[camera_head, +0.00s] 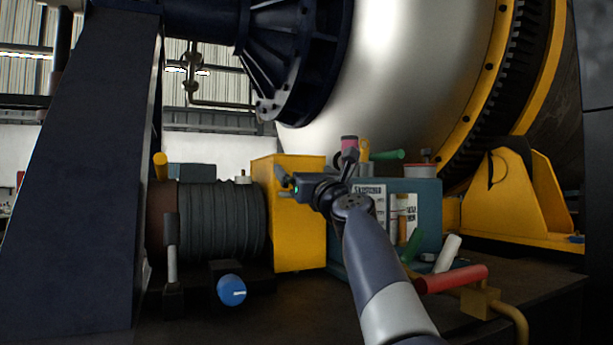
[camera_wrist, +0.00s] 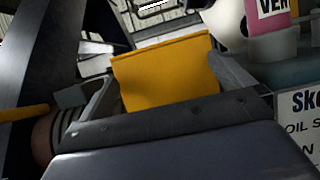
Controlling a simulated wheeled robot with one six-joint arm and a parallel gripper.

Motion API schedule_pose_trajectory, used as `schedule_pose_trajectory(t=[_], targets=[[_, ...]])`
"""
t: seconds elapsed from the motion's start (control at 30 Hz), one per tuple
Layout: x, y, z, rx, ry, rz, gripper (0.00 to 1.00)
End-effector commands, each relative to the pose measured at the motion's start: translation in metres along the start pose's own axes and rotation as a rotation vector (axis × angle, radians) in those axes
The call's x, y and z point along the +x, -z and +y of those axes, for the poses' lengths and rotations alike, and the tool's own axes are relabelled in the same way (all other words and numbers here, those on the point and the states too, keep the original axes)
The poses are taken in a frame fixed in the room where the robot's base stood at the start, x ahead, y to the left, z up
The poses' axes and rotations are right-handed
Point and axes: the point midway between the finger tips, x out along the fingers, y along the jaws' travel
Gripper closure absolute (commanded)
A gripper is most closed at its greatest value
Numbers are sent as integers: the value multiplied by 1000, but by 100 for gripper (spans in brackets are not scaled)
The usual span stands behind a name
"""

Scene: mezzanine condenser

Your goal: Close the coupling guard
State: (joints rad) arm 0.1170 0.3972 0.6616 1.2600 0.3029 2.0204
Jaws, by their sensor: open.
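A yellow box-shaped cover, which looks like the coupling guard (camera_head: 300,235), stands on the dark bench between a ribbed grey cylinder and a blue-green box. Its hinge and how far it stands open cannot be made out. My gripper (camera_head: 284,182) is in front of its upper part, pointing left. In the wrist view a yellow panel (camera_wrist: 165,72) fills the space beyond and between the two grey fingers of my gripper (camera_wrist: 158,82). The fingers are apart, and nothing is seen held between them. Contact with the panel cannot be told.
The ribbed cylinder (camera_head: 222,222) and a blue knob (camera_head: 231,290) are at left. The blue-green box (camera_head: 428,205) carries labels and coloured handles. A red-handled lever (camera_head: 452,279) is at lower right. A dark column (camera_head: 85,190) bounds the left side.

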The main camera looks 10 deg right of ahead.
Motion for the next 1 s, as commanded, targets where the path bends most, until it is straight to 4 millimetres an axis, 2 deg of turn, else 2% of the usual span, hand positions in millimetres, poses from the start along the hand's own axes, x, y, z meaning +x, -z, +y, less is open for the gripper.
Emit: schedule_pose_trajectory(t=[0.03,0.1,0.4,0.6,1.0], targets=[[6,-13,0,-1,0,0,0],[9,-22,0,0,0,1,0],[22,-51,0,-1,0,1,0],[24,-58,0,0,0,2,0],[24,-57,0,0,0,2,0]])
